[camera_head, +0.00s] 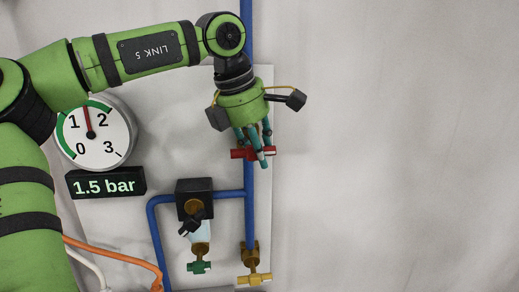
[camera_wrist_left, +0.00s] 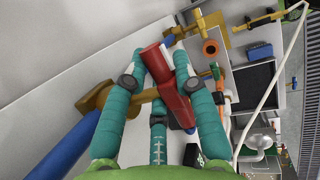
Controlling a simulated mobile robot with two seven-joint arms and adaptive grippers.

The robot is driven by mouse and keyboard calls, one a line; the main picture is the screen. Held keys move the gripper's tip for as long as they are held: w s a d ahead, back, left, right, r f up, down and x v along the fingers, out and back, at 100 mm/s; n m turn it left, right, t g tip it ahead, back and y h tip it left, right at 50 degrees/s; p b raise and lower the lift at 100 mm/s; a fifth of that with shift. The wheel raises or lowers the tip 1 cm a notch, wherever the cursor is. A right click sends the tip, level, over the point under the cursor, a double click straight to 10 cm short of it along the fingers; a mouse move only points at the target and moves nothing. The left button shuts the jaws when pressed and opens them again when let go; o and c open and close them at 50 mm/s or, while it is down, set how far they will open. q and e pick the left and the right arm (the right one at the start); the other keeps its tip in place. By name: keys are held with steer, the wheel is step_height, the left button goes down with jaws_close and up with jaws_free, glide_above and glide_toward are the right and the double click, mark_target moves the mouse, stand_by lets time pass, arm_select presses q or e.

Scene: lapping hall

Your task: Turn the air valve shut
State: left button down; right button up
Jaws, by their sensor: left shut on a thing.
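The air valve's red handle (camera_head: 239,153) sits across the vertical blue pipe (camera_head: 249,205) on a pale wall panel. In the left wrist view the red handle (camera_wrist_left: 165,80) lies between the teal fingers, with the brass valve body (camera_wrist_left: 97,97) beside it. My left gripper (camera_head: 257,150) reaches down from above and is shut on the red handle. The fingers hide part of the handle in the head view. A round gauge (camera_head: 95,135) has its needle pointing up between 1 and 2, and the display (camera_head: 105,184) below reads 1.5 bar. My right gripper is not in view.
Below left of the handle are a black regulator block (camera_head: 194,186) with a clear bowl and a green tap (camera_head: 199,267). A yellow-handled brass valve (camera_head: 254,279) is at the pipe's lower end. The wall to the right is bare.

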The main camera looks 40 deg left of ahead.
arm_select(q)
steer(key=c, duration=1)
jaws_free()
steer(key=shift+s+f, duration=0.1)
steer(key=shift+f, duration=0.15)
steer(key=shift+r, duration=0.1)
steer(key=shift+r, duration=0.25)
steer(key=v, duration=1.1)
steer(key=shift+s+r, duration=0.1)
steer(key=shift+r, duration=0.15)
